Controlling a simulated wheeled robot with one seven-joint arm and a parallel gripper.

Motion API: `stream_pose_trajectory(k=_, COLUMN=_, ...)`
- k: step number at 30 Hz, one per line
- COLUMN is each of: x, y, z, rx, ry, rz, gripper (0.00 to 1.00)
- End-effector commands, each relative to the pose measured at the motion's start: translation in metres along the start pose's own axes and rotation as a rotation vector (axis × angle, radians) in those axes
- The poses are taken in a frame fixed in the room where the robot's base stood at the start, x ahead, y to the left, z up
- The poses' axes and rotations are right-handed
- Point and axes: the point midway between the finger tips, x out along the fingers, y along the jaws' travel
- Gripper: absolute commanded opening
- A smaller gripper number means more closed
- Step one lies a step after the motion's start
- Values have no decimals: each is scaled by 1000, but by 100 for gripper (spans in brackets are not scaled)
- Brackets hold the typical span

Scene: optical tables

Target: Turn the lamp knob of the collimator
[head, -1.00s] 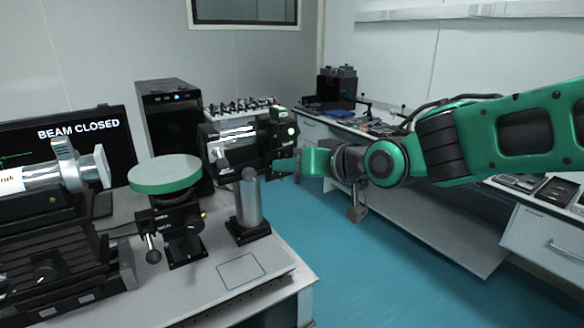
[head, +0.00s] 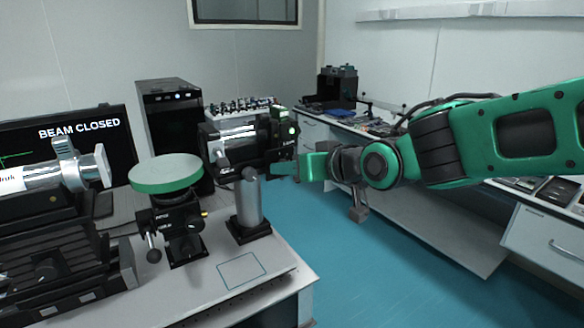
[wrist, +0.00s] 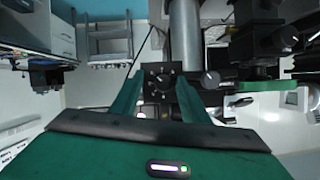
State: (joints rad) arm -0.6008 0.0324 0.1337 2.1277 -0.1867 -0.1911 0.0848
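The collimator (head: 238,146) is a dark cylinder with a bright silvery band, held on a grey post (head: 249,204) at the table's far right corner. Its end box (head: 284,128) has a small green light. My gripper (wrist: 160,88) is open, one green finger on each side of the knob, with gaps visible. I cannot tell how deep the fingertips reach. In the head view my gripper (head: 284,168) is at the collimator's right end; the knob is hidden there.
A green-topped round mount (head: 166,174) stands left of the post. A silvery tube (head: 35,178) on a black stage is at the far left, before a monitor (head: 75,140) reading "BEAM CLOSED". Blue floor (head: 350,260) lies open right of the table.

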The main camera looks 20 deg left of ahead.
Motion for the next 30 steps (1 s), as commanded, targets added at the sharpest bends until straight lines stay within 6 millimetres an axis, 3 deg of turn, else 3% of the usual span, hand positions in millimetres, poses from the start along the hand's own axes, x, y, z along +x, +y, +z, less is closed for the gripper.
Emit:
stream_pose_trajectory(k=11, x=-13, y=-2, z=-4, rx=-2, ry=8, rz=-3, gripper=42)
stream_pose_trajectory(k=24, x=-84, y=0, z=-2, rx=0, ry=6, rz=-2, gripper=42)
stream_pose_trajectory(k=30, x=-102, y=1, z=-2, rx=0, ry=4, rz=-2, gripper=42)
